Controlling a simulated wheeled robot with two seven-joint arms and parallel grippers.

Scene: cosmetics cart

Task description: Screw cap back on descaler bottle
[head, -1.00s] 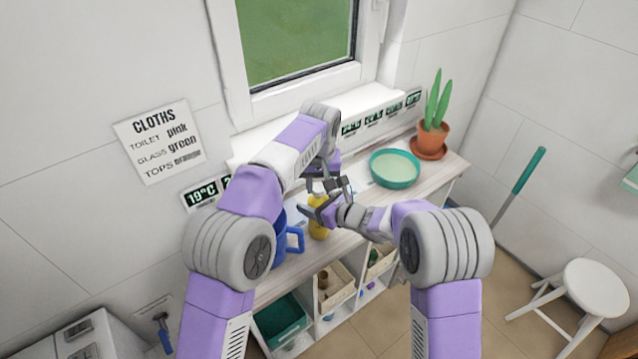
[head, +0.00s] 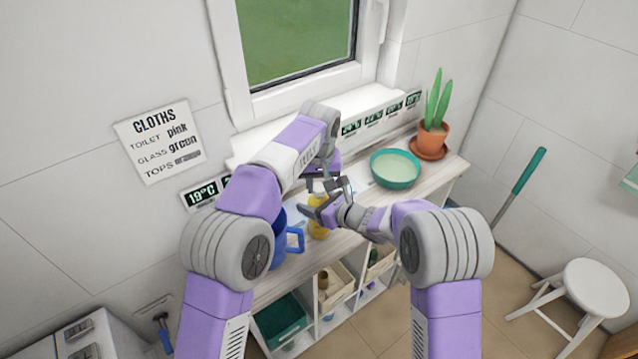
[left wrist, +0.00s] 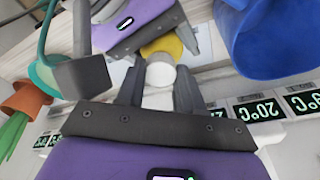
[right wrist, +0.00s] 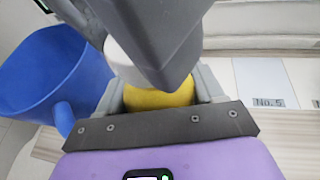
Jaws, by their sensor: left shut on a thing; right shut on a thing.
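The yellow descaler bottle (head: 318,229) stands on the wooden shelf top, between both grippers. My right gripper (head: 312,209) is shut on the bottle's yellow body, which shows between its fingers in the right wrist view (right wrist: 158,97). My left gripper (left wrist: 160,88) is shut on the white cap (left wrist: 161,72), directly above the yellow bottle (left wrist: 160,46) in the left wrist view. The cap is also partly visible in the right wrist view (right wrist: 118,55), mostly behind my left gripper. Whether the cap touches the bottle's neck is hidden.
A blue jug (head: 292,241) stands close on the left of the bottle. A green bowl (head: 395,169) and a potted cactus (head: 434,137) are to the right on the shelf top. A numbered card (right wrist: 262,85) lies beside the bottle. Bins fill the shelves below.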

